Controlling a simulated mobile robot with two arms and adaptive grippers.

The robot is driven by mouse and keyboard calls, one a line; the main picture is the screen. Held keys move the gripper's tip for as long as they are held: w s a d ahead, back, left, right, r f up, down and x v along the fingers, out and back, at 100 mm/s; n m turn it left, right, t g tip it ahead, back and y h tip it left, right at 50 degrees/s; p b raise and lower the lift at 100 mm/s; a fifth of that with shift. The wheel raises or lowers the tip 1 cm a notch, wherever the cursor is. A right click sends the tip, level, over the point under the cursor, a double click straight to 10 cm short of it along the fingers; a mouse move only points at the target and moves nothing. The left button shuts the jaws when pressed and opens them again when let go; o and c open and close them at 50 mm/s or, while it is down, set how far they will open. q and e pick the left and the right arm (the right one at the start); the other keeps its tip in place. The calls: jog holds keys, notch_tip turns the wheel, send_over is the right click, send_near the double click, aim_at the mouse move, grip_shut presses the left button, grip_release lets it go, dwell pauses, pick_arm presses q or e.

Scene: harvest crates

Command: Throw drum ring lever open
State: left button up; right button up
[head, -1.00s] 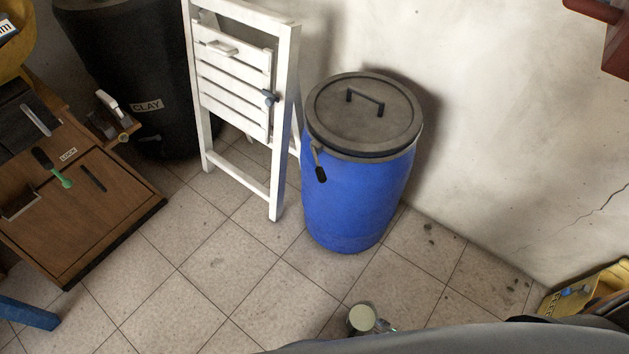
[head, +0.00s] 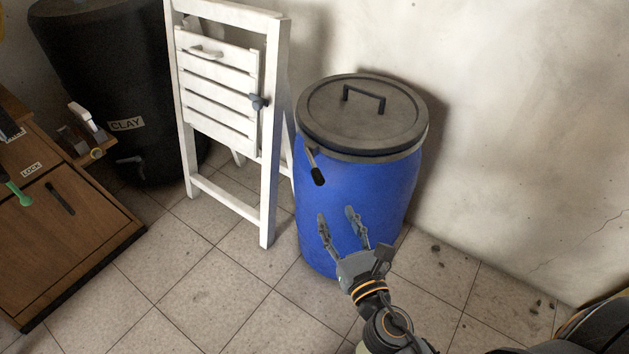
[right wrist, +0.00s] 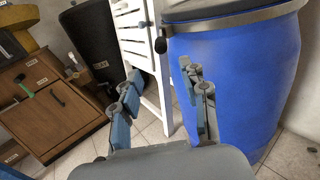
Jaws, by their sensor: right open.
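A blue drum (head: 385,190) with a dark lid (head: 345,118) stands on the tiles in the head view. A ring (head: 365,157) runs around it under the lid. The ring's lever (head: 315,167), with a black grip, hangs down at the drum's front left. My right gripper (head: 340,218) is open and empty, in front of the drum and below the lever. In the right wrist view the open fingers (right wrist: 160,85) flank a gap, with the drum (right wrist: 240,75) behind and to the right and the lever's black grip (right wrist: 161,45) above. My left gripper is not in view.
A white slatted folding piece (head: 268,190) stands close to the drum's left. A black container labelled CLAY (head: 95,70) and a wooden cabinet (head: 60,240) are further left. A wall is behind the drum. Tiled floor (head: 210,275) is free in front.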

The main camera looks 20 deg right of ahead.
aim_at(321, 184)
jog(key=w+p, duration=0.1)
jog(key=w, duration=0.5)
jog(key=shift+w+r, duration=0.15)
jog(key=shift+w, duration=0.15)
jog(key=w, duration=0.5)
jog(key=shift+w, duration=0.25)
jog(key=shift+w+f, duration=0.2)
jog(key=shift+w, duration=0.4)
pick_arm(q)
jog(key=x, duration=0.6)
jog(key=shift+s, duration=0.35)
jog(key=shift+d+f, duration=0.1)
pick_arm(e)
grip_shut()
